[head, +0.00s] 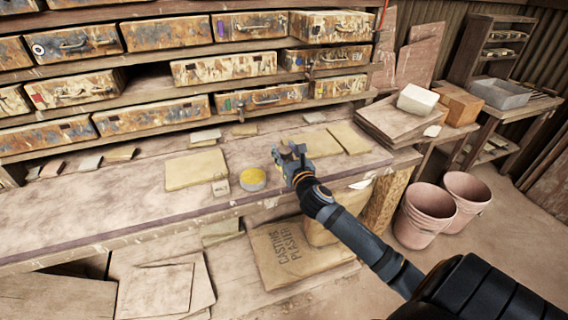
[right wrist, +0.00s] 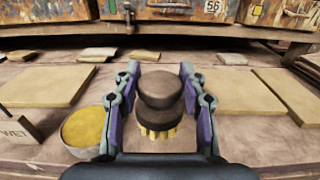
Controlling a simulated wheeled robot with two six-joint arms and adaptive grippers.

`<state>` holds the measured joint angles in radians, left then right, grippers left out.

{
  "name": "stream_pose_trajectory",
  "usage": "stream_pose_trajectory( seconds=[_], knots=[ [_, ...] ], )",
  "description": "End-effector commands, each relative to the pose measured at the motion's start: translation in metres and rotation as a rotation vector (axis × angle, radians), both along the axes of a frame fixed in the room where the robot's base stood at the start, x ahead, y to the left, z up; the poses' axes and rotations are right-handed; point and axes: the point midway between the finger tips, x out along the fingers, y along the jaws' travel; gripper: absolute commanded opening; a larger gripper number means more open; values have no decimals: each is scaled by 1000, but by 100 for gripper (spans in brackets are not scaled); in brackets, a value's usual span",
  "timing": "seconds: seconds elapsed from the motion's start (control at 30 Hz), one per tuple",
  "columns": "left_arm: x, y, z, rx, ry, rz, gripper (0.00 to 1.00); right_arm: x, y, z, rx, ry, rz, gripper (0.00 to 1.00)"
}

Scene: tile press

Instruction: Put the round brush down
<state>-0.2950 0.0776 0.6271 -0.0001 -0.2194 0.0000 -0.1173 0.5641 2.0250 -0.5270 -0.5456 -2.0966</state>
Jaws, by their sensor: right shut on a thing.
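My right gripper (head: 287,160) is over the workbench (head: 120,210), near its front right part. In the right wrist view its two fingers stand on either side of the round brush (right wrist: 160,92) and are shut on it. The brush has a dark brown rounded knob and head, with short yellow bristles pointing down. It looks upright. Whether the bristles touch the bench is hard to tell. In the head view the gripper mostly hides the brush. My left gripper is not in view.
A round tub with yellow contents (head: 252,179) stands just left of the gripper, beside a small block marked WET (head: 221,188). Tan slabs (head: 196,168) lie on both sides. Shelves of painted drawers (head: 225,70) rise behind. Pink buckets (head: 425,213) stand on the floor at right.

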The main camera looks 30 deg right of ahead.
Motion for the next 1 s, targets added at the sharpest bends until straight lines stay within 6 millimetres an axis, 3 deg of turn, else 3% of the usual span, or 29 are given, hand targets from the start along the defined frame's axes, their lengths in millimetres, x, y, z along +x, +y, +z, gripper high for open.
stream_pose_trajectory(
  seconds=[0.2, 0.4, 0.8, 0.83, 1.0],
  knots=[
    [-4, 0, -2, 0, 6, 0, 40, 6, -2, -8, 0, 0, -1, 5],
    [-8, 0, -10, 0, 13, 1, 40, 8, -2, -39, 0, 2, 0, 5],
    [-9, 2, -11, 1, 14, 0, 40, 8, -2, -45, -2, 1, 0, 5],
    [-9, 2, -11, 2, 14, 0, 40, 8, -2, -44, -1, 2, -1, 45],
    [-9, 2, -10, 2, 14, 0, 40, 8, -2, -44, -1, 2, -1, 65]
  ],
)
